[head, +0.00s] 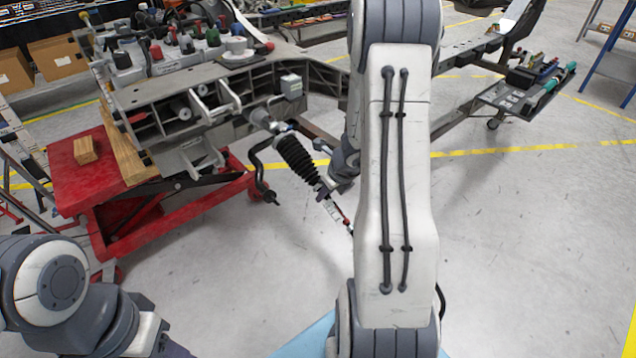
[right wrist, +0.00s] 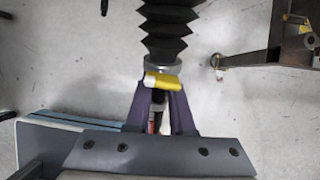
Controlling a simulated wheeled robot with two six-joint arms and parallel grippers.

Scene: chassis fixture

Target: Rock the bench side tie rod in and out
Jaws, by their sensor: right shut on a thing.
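The bench side tie rod (head: 335,210) slopes down toward the right from the chassis, with a ribbed black bellows (head: 297,158) at its upper end. In the right wrist view the bellows (right wrist: 166,30) ends in a grey ring above a yellow and white band (right wrist: 163,81). My right gripper (head: 328,186) is shut on the rod just below the bellows; its dark fingers (right wrist: 162,98) sit on both sides of the rod. My right arm hides part of the rod's outer end. My left gripper (head: 150,338) is low at the left, away from the rod; its fingers do not show clearly.
The chassis (head: 190,95) rests at upper left by a red lift cart (head: 85,180) with wood blocks. A curved black bar (head: 260,170) hangs left of the bellows. A tool tray (head: 510,97) is at right. Much of the floor at lower right is clear.

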